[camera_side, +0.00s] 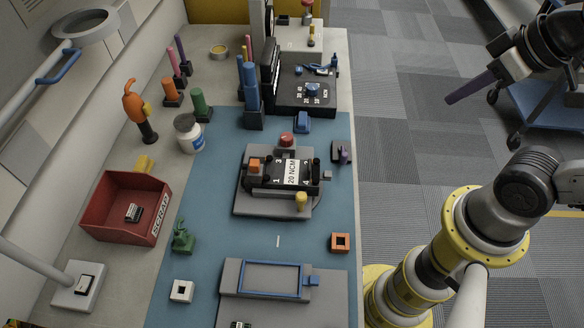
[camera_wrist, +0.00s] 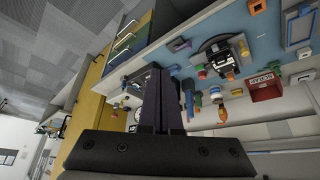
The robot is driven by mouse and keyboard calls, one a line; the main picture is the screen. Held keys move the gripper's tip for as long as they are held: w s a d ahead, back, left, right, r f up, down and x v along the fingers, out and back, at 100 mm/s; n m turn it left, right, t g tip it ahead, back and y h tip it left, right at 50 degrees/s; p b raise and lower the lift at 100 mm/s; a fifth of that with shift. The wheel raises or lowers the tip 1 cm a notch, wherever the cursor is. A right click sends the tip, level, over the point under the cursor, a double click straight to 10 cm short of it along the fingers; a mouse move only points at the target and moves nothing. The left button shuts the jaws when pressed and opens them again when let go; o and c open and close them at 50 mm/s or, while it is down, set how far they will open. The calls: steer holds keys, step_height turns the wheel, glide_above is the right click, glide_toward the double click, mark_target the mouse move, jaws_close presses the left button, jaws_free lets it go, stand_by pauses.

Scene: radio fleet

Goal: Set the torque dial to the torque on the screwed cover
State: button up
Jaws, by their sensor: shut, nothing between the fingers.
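The torque dial (camera_side: 313,89) is a blue knob on a black unit (camera_side: 292,102) at the back of the bench. Numbers and "NCM" are printed around it; its exact setting is too small to read. The screwed cover (camera_side: 268,180) is black, on a grey fixture in the middle of the blue mat. Its white label (camera_side: 291,172) reads "20 NCM". My gripper (camera_side: 449,101) is shut and empty, in the air right of the bench, well apart from the dial. Its dark fingers (camera_wrist: 154,72) fill the middle of the wrist view and hide part of the bench.
Blue cylinders (camera_side: 250,88) stand upright left of the dial unit. A white bottle (camera_side: 189,133), a red scrap bin (camera_side: 125,208) and an orange-handled tool (camera_side: 137,110) stand along the left. A grey tray with a blue frame (camera_side: 270,278) lies in front.

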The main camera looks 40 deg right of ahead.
steer(key=o, duration=0.5)
steer(key=shift+n, duration=0.3)
steer(key=shift+c, duration=0.2)
steer(key=shift+o, duration=1.3)
steer(key=shift+r+n, duration=0.2)
steer(key=shift+n, duration=0.2)
steer(key=o, duration=0.3)
steer(key=r, duration=0.1)
steer(key=w+r+n, duration=0.2)
steer(key=r, duration=0.1)
steer(key=w+r+n, duration=0.2)
steer(key=w+r, duration=0.1)
steer(key=w, duration=0.1)
steer(key=n+g, duration=0.6)
glide_above(313, 86)
step_height(313, 86, down, 13)
step_height(313, 86, down, 14)
steer(key=shift+a+f, duration=0.1)
